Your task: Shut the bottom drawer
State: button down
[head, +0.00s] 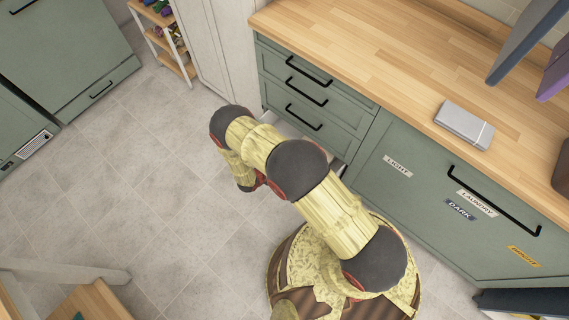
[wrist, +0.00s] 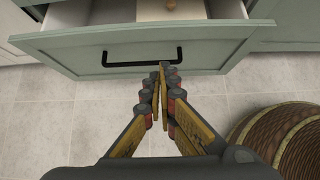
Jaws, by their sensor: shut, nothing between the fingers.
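The bottom drawer (wrist: 100,57) is pulled open in the wrist view, with its green front, black bar handle (wrist: 144,58) and pale interior showing. In the head view my arm covers most of this drawer, and only slivers of it show below the closed drawers. My gripper (wrist: 163,68) is shut and empty. Its fingertips appear just in front of the drawer front, by the right part of the handle. I cannot tell whether they touch it. A wooden item (wrist: 157,11) lies inside the drawer, partly cut off by the picture's top edge.
Closed upper drawers (head: 306,92) sit under the wooden counter (head: 370,65). A laundry front (head: 440,200) with labels is to the right. A grey box (head: 464,125) lies on the counter. A shelf rack (head: 165,40) stands at the back left. The tiled floor (head: 140,190) at left is clear.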

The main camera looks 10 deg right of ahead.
jog(key=shift+w+d+f+b, duration=0.6)
jog(key=shift+w+d+f, duration=0.4)
jog(key=shift+d, duration=0.35)
jog(key=shift+w+d+f+b, duration=0.65)
jog(key=shift+w+d+f, duration=0.3)
jog(key=shift+d, duration=0.35)
jog(key=shift+w+d+f+b, duration=0.6)
jog(key=shift+w+d+f, duration=0.35)
jog(key=shift+d, duration=0.4)
